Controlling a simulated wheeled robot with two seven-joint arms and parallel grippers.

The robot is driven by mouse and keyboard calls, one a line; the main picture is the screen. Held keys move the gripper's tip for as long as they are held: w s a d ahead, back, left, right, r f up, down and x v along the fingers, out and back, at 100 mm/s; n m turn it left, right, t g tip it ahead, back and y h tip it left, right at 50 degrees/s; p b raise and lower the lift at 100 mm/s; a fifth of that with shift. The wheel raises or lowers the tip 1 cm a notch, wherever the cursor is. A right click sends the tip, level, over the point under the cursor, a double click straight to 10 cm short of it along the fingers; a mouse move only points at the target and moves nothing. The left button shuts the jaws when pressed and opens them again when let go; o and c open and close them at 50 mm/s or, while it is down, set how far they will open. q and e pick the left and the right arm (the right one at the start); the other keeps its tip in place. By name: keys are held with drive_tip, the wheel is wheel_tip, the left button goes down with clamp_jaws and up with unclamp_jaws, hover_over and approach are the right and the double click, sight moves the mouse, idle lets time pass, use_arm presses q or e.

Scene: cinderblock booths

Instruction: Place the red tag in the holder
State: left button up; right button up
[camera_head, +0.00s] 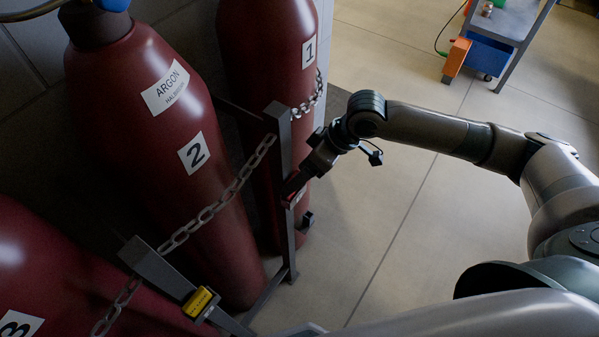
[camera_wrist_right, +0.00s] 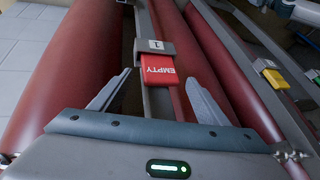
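The red tag (camera_wrist_right: 158,71) reads "EMPTY" in the right wrist view. Its far end meets the grey holder (camera_wrist_right: 155,47) labelled 1 on the rack post; how deep it sits is not clear. My right gripper (camera_wrist_right: 157,97) is open, its two fingers apart on either side of the post. The tag lies just beyond the fingertips, in line with the gap, and neither finger touches it. In the head view my right gripper (camera_head: 295,188) is at the post in front of cylinder 1, largely covering the tag there. My left gripper is out of view.
Dark red cylinders, numbered 1 (camera_head: 270,55), 2 (camera_head: 150,130) and 3 (camera_head: 50,270), stand behind a chain (camera_head: 210,207). A yellow tag (camera_head: 197,302) sits on another post. A cart (camera_head: 505,25) with a blue bin is at the back right. The floor between is clear.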

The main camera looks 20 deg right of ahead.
idle(0.3)
drive_tip(key=b+v, duration=0.1)
drive_tip(key=v, duration=1.1)
drive_tip(key=shift+b, duration=0.4)
